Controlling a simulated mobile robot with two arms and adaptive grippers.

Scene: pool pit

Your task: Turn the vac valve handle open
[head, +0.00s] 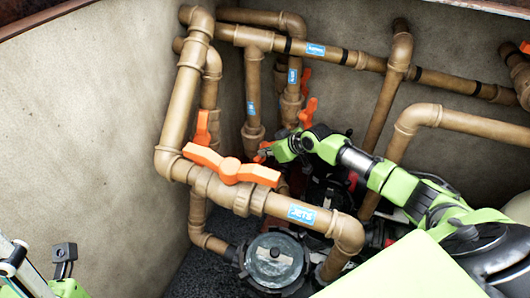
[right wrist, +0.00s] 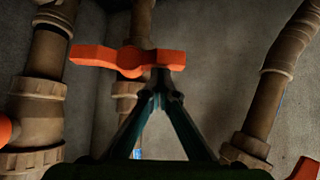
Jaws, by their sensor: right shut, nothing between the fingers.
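An orange valve handle (right wrist: 130,60) lies crosswise on a brown vertical pipe in the right wrist view. My right gripper (right wrist: 160,88) is shut and empty, its fingertips at the right part of this handle; I cannot tell if they touch. In the head view the right gripper (head: 266,153) reaches in behind the front pipe, and only a bit of orange shows by its tips. Another orange handle (head: 307,112) stands upright behind it. I cannot read which label says vac. Only part of my left arm shows at the lower left; its fingers are out of view.
A large orange handle (head: 230,170) sits on the front pipe (head: 275,205) labelled JETS, close to my right gripper. A round-lidded pump pot (head: 275,259) stands below. Several brown pipes crowd the corner. The pit wall (head: 85,110) at left is bare.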

